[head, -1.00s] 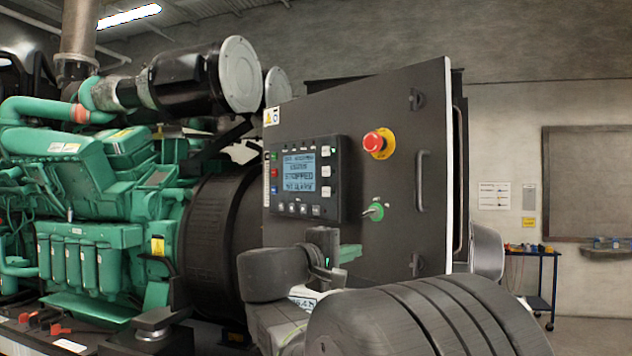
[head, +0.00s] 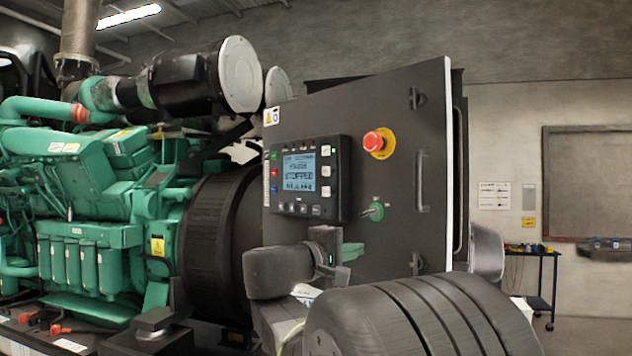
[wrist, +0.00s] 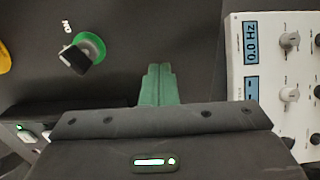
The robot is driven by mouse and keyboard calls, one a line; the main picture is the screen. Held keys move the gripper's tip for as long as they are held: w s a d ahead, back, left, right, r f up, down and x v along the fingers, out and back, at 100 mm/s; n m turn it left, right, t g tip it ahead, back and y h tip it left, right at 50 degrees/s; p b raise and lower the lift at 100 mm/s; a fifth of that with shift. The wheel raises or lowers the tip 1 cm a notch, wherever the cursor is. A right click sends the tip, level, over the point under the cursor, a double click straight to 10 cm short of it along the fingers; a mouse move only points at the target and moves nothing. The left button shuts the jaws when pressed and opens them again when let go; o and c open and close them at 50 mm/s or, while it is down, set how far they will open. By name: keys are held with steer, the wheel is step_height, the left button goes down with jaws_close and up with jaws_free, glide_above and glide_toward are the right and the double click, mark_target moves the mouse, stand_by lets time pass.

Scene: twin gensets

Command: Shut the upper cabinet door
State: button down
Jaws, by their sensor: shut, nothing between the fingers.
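The upper cabinet door (head: 400,240) is a dark grey panel. It carries a lit display unit (head: 300,178), a red stop button on yellow (head: 379,143), a green-ringed key switch (head: 373,211) and a bar handle (head: 422,181). Its pale right edge stands out in front of a dark part behind it, so it looks not flush. My gripper (head: 351,251) is low in front of the door's face, below the key switch. In the wrist view its green fingers (wrist: 158,85) are together and empty, right of the key switch (wrist: 90,50). I cannot tell whether they touch the door.
A white panel with knobs and 0.0 Hz readouts (wrist: 270,75) is right of the fingers in the wrist view. A green engine (head: 95,220) fills the left. A blue cart (head: 540,270) stands at the right by the wall. My arm hides the door's lower part.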

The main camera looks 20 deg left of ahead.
steer(key=b+v, duration=0.1)
steer(key=v, duration=0.7)
steer(key=shift+b, duration=0.3)
stand_by(0.3)
steer(key=shift+w, duration=0.15)
steer(key=p+x, duration=0.1)
steer(key=x, duration=0.7)
steer(key=shift+w+d+p, duration=0.2)
steer(key=shift+w+p, duration=0.1)
